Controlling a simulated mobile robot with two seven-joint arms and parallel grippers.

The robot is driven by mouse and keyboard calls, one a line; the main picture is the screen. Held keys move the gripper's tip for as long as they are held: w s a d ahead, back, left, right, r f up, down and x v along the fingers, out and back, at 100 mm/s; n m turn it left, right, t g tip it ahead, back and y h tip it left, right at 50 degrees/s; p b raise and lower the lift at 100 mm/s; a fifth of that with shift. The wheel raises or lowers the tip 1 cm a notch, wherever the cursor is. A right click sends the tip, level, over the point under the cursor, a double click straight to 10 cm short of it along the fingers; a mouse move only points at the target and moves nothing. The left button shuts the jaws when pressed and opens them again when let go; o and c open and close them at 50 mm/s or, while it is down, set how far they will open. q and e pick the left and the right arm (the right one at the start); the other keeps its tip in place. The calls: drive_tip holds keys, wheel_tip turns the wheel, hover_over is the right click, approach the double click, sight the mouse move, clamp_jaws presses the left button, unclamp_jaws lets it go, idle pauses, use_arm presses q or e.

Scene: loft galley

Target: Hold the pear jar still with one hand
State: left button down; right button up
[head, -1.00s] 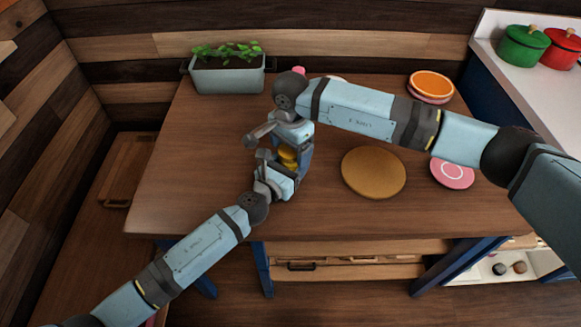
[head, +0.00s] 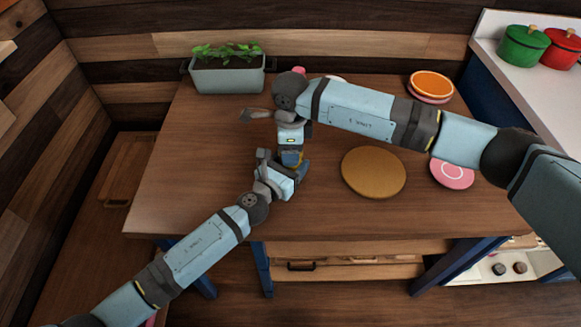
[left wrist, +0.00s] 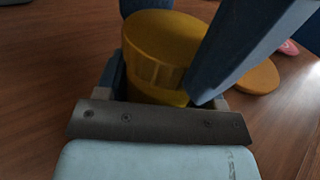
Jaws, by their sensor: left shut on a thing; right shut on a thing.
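The pear jar (left wrist: 155,92) is a yellow round jar with a wide yellow lid (left wrist: 160,35), seen close in the left wrist view. It stands upright on the table, mostly hidden by my grippers in the head view. My left gripper (head: 285,167) is shut on the jar's body from the front left. My right gripper (head: 292,154) comes down over the jar from above and is shut at its top, apparently on the lid. Blue fingers cover part of the jar and lid in the left wrist view. I cannot see what the jar holds.
A round tan mat (head: 373,172) lies right of the jar, with a pink plate (head: 452,172) beyond it. An orange-topped dish stack (head: 431,86) stands back right, and a planter (head: 228,76) back left. The table's left side (head: 185,175) is clear.

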drive_tip(key=m, duration=0.4)
drive_tip(key=shift+m, duration=0.3)
drive_tip(key=m, duration=0.5)
drive_tip(key=shift+m, duration=0.3)
drive_tip(key=o, duration=1.1)
drive_tip(key=shift+r, duration=0.1)
wheel_tip(320, 180, up, 12)
use_arm(q)
drive_tip(key=shift+c, duration=0.8)
unclamp_jaws()
